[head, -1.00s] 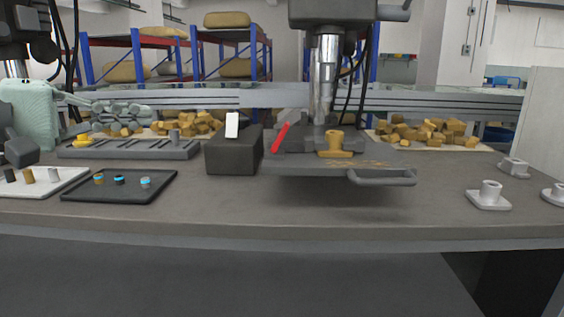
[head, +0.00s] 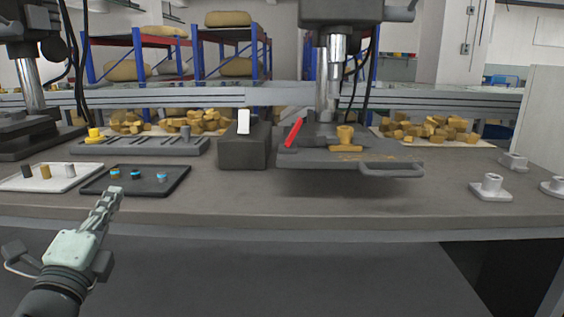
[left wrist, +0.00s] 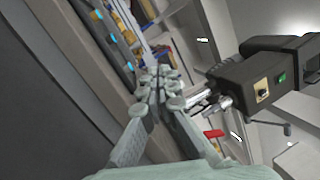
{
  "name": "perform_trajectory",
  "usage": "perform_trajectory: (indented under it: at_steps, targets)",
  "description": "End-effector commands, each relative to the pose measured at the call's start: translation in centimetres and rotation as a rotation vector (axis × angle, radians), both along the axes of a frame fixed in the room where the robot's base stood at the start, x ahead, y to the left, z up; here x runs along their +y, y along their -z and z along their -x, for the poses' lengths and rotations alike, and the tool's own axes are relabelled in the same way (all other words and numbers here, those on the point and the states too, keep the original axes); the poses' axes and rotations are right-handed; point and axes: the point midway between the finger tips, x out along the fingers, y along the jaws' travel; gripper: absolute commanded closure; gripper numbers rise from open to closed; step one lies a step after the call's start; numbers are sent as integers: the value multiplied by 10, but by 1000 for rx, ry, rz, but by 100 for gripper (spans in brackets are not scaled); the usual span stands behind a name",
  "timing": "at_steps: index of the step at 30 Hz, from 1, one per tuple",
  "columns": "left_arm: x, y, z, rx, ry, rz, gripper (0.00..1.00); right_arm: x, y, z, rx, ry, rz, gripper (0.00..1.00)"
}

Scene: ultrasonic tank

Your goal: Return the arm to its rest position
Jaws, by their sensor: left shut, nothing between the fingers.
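My left gripper (head: 111,194) is low at the left of the head view, in front of the table's front edge and pointing up toward the black tray. Its fingers are closed together with nothing between them. In the left wrist view the closed fingers (left wrist: 160,85) show in the middle, clear of any object. My left forearm comes in from the bottom left corner. My right gripper is not in either view.
A black tray (head: 168,190) with small blue-banded parts and a white tray (head: 84,182) lie at the left of the table (head: 330,208). A dark box (head: 240,156) and a press with a handled plate (head: 300,162) stand mid-table. White fixtures (head: 492,190) stand at right.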

Motion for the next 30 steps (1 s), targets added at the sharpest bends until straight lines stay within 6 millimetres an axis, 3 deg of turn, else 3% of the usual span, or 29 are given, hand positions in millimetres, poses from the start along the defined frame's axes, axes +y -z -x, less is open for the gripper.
perform_trajectory:
  at_steps: [1,6,9,12,18,24,26,30]
  targets:
    - [8,38,8,97,-31,175,100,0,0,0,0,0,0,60]
    - [19,160,52,390,-193,710,100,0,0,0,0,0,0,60]
    - [13,217,89,528,-307,956,100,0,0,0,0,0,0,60]
    - [3,258,124,634,-413,1137,100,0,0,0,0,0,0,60]
    - [-19,309,184,784,-595,1376,100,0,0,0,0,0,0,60]
    - [-42,337,234,893,-754,1537,100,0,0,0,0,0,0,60]
    - [-41,344,235,908,-783,1545,100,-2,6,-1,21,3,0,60]
    - [-36,375,231,941,-826,1534,100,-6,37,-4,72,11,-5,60]
